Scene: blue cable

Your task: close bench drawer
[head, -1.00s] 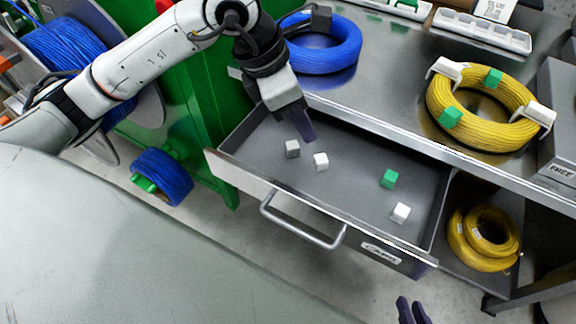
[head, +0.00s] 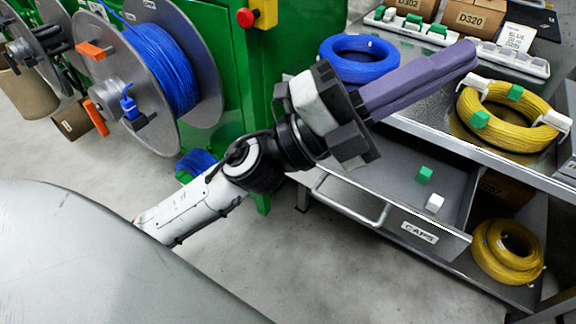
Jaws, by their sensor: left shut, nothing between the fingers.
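The bench drawer, with a grey front (head: 445,243), a "CAPS" label and a bar handle (head: 350,207), stands open below the bench top. A green cap (head: 425,174) and a white cap (head: 434,203) lie inside it. My left gripper (head: 472,57) is raised large in front of the drawer and bench, its purple fingers together and empty, pointing up and right. It appears apart from the drawer. My left gripper and wrist hide the drawer's left rear part. My right gripper is not in view.
On the bench (head: 445,135) lie a blue cable coil (head: 345,72) and a yellow coil (head: 475,103). More yellow coils (head: 495,262) sit on the lower shelf. A green machine with a blue cable reel (head: 165,65) stands left. The floor (head: 300,265) before the drawer is clear.

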